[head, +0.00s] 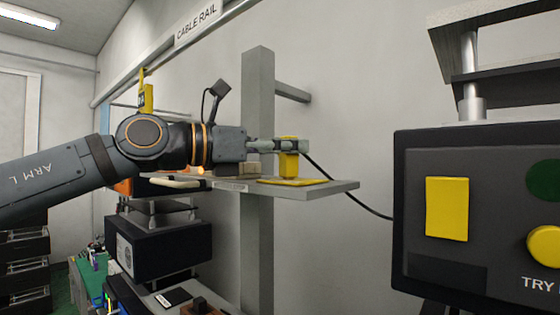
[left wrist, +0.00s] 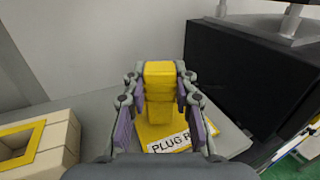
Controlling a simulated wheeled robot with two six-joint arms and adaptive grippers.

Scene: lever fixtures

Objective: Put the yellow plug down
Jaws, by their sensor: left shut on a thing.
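The yellow plug (head: 289,163) is upright between the fingers of my left gripper (head: 284,146), which is shut on it. It also shows in the left wrist view (left wrist: 158,76), between the two fingers. Its lower end is at a yellow pad (head: 305,182) on the grey shelf (head: 335,188); I cannot tell whether it touches. In the left wrist view the pad (left wrist: 148,131) lies below the plug and carries a white label (left wrist: 170,144), partly hidden by a finger. A dark cable (head: 345,195) runs down to the right from near the plug. My right gripper is not in view.
A tan block with a yellow-edged opening (left wrist: 60,135) stands left of the pad in the left wrist view. A dark box (left wrist: 245,75) stands on the right there. In the head view, a grey post (head: 258,90) rises behind the shelf, and a dark panel (head: 500,190) fills the right.

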